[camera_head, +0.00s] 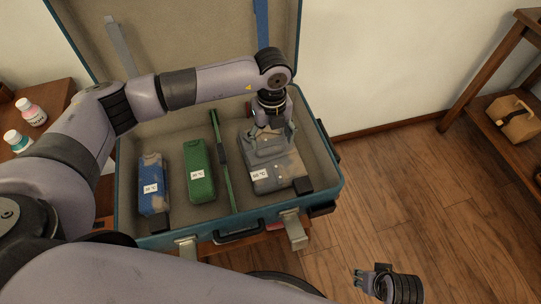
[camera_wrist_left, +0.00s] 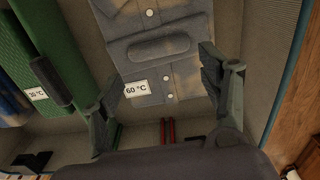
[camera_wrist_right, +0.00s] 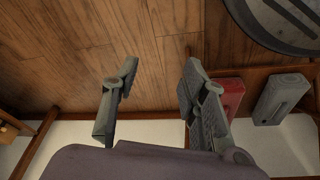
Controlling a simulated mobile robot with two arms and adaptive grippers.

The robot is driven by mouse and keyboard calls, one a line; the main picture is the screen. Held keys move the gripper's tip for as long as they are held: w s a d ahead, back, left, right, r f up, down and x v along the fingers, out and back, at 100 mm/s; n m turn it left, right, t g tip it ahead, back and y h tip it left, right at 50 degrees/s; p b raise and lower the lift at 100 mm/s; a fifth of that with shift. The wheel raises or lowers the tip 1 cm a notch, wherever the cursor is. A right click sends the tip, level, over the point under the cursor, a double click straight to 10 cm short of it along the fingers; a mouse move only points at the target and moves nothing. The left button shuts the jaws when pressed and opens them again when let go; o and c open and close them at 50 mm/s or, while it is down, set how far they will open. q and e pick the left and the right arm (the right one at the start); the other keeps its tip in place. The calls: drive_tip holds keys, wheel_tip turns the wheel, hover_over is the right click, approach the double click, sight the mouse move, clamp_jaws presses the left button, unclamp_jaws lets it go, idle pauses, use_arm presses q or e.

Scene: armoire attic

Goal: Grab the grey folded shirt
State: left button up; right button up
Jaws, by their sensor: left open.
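The grey folded shirt (camera_head: 268,177) lies in the right part of the open suitcase, with a white "60 °C" tag at its front. My left gripper (camera_head: 272,122) is over the back part of the shirt, pointing down and hiding some of it. In the left wrist view the open fingers (camera_wrist_left: 162,65) stand on either side of the shirt (camera_wrist_left: 150,48), with nothing gripped. Whether the fingers touch the cloth is hard to tell. My right gripper (camera_head: 364,280) is outside the suitcase over the floor; its fingers (camera_wrist_right: 160,68) are apart and empty.
A shelf with bottles (camera_head: 32,112) stands left, a wooden rack (camera_head: 478,75) right. The floor (camera_head: 400,190) between is clear.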

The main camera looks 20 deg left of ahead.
sight(270, 149)
use_arm(q)
drive_tip(key=shift+w+a+f+b, duration=0.15)
drive_tip(key=shift+f+b, duration=0.1)
drive_tip(key=shift+f, duration=1.1)
drive_tip(key=shift+w+a+f+b, duration=0.15)
drive_tip(key=shift+f+b, duration=0.1)
drive_tip(key=shift+f, duration=1.1)
use_arm(e)
wheel_tip(270, 149, up, 4)
drive_tip(key=shift+f, duration=0.15)
use_arm(q)
drive_tip(key=c, duration=1.6)
use_arm(e)
drive_tip(key=shift+w, duration=0.1)
use_arm(q)
drive_tip(key=shift+r, duration=0.1)
